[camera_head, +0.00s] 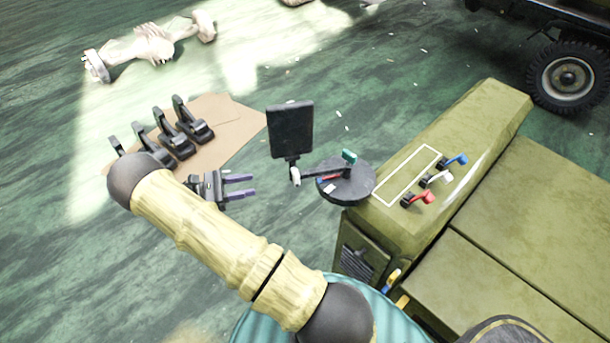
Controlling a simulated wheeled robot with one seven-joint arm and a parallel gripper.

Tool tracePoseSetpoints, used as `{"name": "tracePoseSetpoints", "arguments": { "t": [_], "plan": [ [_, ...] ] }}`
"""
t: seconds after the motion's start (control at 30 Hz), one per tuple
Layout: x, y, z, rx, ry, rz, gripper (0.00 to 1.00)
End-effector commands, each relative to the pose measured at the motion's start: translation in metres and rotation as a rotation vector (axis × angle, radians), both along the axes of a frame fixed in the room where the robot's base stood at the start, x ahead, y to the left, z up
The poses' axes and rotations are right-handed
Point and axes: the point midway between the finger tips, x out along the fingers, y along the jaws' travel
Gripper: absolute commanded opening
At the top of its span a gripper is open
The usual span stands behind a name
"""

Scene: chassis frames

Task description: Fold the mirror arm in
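The mirror (291,130) is a dark upright rectangle near the middle of the head view. A short stem runs down from it to a pale joint. From there the thin dark mirror arm (322,173) runs right onto a round dark disc (345,190) at the olive chassis corner. The disc carries a green piece (349,157), a red mark and a white mark. My gripper (252,185) is left of the mirror's stem, its two purple fingers pointing right. The fingers are apart with nothing between them, and a gap separates them from the mirror arm.
The olive chassis (480,130) fills the right, with blue, white and red levers (428,179) beside a pale outlined rectangle. Several black pedal-like parts (185,120) lie on a brown sheet (225,112) at left. A vehicle wheel (567,78) is at upper right. Green floor lies open behind the mirror.

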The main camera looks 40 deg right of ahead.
Motion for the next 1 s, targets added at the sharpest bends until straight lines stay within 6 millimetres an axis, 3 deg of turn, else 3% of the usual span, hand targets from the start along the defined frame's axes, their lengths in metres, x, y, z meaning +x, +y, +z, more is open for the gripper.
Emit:
{"name": "tracePoseSetpoints", "arguments": {
  "t": [0.27,1.0],
  "plan": [
    [-0.006,-0.014,0.001,0.0,0.001,-0.002,0.4],
    [-0.062,-0.128,0.002,0.002,0.001,-0.005,0.4]
  ]
}}
